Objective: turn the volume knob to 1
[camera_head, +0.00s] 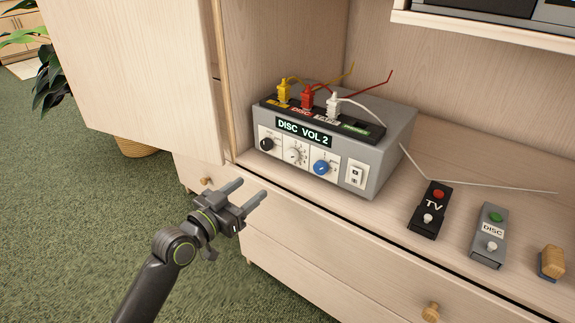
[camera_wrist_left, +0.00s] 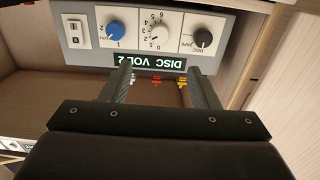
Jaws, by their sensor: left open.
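A grey amplifier (camera_head: 388,150) stands on the cabinet shelf. Its display (camera_head: 303,132) reads DISC VOL 2. A pale knob with a number scale (camera_head: 296,154) sits in the middle of its front, between a black knob (camera_head: 267,144) and a blue knob (camera_head: 322,167). The wrist view shows the front upside down, with the pale knob (camera_wrist_left: 158,35) beyond the fingertips. My left gripper (camera_head: 243,191) is open and empty, in front of and below the amplifier, apart from it. My right gripper is out of view.
Yellow (camera_head: 283,91), red (camera_head: 307,97) and white (camera_head: 332,105) plugs stand on the amplifier's top. A white switch (camera_head: 355,175) is at its front right. A cabinet door (camera_head: 130,80) stands open at left.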

